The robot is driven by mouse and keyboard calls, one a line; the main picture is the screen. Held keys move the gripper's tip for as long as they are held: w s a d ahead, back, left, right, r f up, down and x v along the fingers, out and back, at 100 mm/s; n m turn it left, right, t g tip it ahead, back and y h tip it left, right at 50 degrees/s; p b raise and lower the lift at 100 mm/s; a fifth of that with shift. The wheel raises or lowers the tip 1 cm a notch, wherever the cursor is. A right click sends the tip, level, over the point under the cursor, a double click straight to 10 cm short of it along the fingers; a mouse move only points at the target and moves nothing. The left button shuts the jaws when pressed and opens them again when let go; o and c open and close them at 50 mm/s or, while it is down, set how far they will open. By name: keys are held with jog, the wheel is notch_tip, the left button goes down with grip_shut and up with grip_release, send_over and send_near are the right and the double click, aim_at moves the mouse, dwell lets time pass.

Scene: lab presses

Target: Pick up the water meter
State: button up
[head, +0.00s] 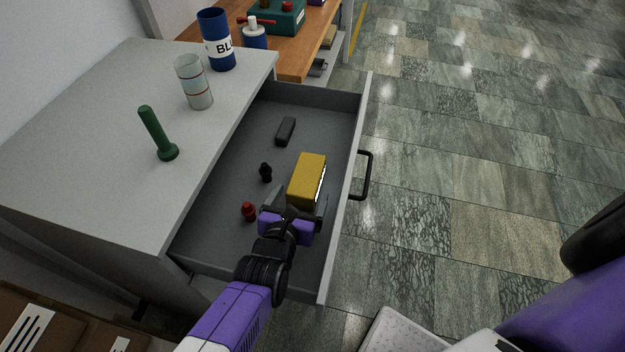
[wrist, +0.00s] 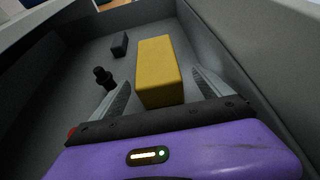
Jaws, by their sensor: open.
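No thing in view is plainly marked as a water meter. A yellow box-shaped block (head: 307,180) lies in the open drawer, towards its front panel; it also shows in the wrist view (wrist: 158,70). My gripper (head: 303,194) is low in the drawer at the near end of this block. Its jaws are open and empty.
The drawer (head: 365,115) also holds a small black piece (head: 265,172), a red piece (head: 249,211) and a dark grey block (head: 286,131). Its walls surround my gripper. A green rod (head: 152,130), a clear cup (head: 193,82) and a blue can (head: 216,40) stand on the cabinet top.

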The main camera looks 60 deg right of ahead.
aim_at(307, 179)
jog(key=shift+x, duration=1.25)
jog(key=x, duration=0.1)
jog(key=p+x, duration=0.1)
jog(key=x, duration=0.2)
jog(key=shift+w+d+r+p, duration=0.1)
jog(key=shift+w+r+p, duration=0.15)
jog(key=shift+p, duration=0.15)
jog(key=shift+w+d+f, duration=0.15)
jog(key=shift+d+f, duration=0.1)
jog(key=shift+d, duration=0.15)
jog(key=c, duration=1.8)
jog(key=shift+r, duration=0.1)
notch_tip(307, 179, up, 18)
jog(key=shift+p, duration=0.3)
